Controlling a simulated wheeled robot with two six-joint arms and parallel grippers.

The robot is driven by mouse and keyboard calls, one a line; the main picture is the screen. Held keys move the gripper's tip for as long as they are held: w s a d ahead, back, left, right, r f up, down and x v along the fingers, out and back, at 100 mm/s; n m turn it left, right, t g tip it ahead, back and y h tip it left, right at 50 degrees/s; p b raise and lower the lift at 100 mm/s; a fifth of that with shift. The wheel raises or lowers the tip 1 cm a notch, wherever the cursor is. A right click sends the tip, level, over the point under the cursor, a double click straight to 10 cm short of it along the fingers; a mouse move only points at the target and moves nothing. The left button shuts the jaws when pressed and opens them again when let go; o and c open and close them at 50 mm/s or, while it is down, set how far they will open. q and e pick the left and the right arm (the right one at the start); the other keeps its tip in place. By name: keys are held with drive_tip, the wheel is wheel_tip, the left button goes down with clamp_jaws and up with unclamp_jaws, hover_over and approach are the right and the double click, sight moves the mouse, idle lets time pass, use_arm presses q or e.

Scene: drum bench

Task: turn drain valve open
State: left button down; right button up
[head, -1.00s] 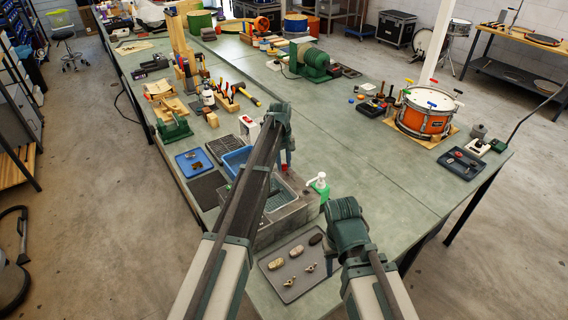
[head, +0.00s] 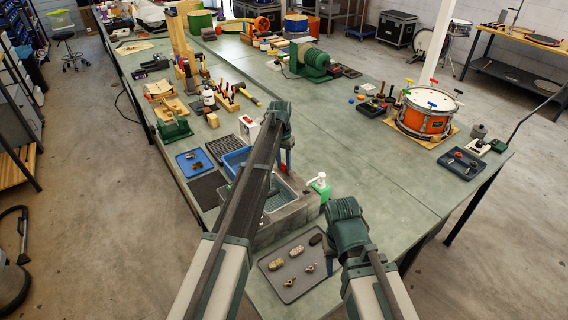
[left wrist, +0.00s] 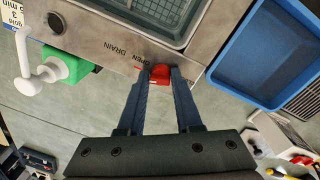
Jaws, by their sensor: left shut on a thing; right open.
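The drain valve's red handle (left wrist: 160,74) sits on the metal side of the basin (left wrist: 110,38), beside the printed words OPEN and DRAIN, in the left wrist view. My left gripper (left wrist: 160,82) has its two fingers on either side of the handle, shut on it.
A blue bin (left wrist: 270,62) is close to my left gripper. A grey tray (head: 290,284) with several small parts lies at the near end. The bench middle (head: 375,175) is clear.

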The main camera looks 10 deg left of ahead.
use_arm(q)
drive_tip(key=shift+m, duration=1.5)
drive_tip(key=shift+w, duration=0.1)
drive_tip(key=c, duration=0.6)
unclamp_jaws()
drive_tip(key=shift+a, duration=0.1)
drive_tip(key=shift+r, duration=0.15)
drive_tip(key=r+p, duration=1.3)
drive_tip(key=p, duration=0.1)
drive_tip(key=shift+w+a+r, duration=0.2)
drive_tip(key=shift+a+r, duration=0.1)
